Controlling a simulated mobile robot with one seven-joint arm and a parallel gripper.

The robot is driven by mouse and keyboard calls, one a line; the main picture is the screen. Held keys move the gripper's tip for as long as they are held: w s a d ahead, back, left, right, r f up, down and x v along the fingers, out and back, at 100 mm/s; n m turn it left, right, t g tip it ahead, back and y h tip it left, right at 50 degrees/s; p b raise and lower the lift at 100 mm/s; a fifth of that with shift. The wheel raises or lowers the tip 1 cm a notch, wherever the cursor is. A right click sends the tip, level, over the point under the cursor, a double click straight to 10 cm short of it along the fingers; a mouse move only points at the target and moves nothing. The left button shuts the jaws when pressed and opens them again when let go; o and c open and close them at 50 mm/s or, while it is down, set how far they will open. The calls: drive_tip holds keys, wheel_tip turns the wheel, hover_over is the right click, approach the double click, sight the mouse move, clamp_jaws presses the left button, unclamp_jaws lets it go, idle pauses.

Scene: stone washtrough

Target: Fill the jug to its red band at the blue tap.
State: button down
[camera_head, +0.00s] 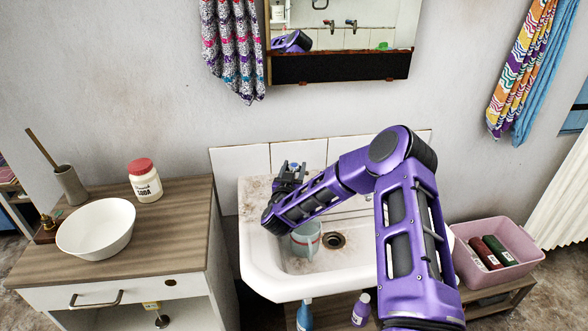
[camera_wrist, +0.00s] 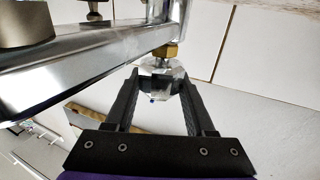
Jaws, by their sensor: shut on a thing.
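The jug (camera_head: 304,246), pale blue-green with a reddish band, stands in the white trough, partly behind my arm. Its water level cannot be made out. My gripper (camera_head: 290,172) is at the tiled wall above the trough. In the wrist view my gripper (camera_wrist: 160,82) is shut on the faceted metal tap knob (camera_wrist: 160,76), which carries a small blue mark. A brass collar joins the knob to the chrome tap body (camera_wrist: 90,62). The spout and any water stream are hidden in the head view.
The trough (camera_head: 262,282) has a dark drain (camera_head: 334,240) right of the jug. A wooden cabinet at left bears a white bowl (camera_head: 96,228), a soda jar (camera_head: 145,180) and a brush holder (camera_head: 71,185). A pink crate (camera_head: 514,275) with bottles stands at right. A mirror (camera_head: 345,25) hangs above.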

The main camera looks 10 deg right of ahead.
drive_tip(key=shift+n+t+y+b, duration=0.4)
drive_tip(key=shift+n+y+b, duration=0.7)
drive_tip(key=shift+y, duration=0.9)
drive_tip(key=shift+c, duration=1.2)
unclamp_jaws()
drive_tip(key=shift+s, duration=0.1)
drive_tip(key=s+a, duration=0.1)
drive_tip(key=s, duration=1)
drive_tip(key=shift+s+a, duration=0.2)
drive_tip(key=shift+s, duration=0.2)
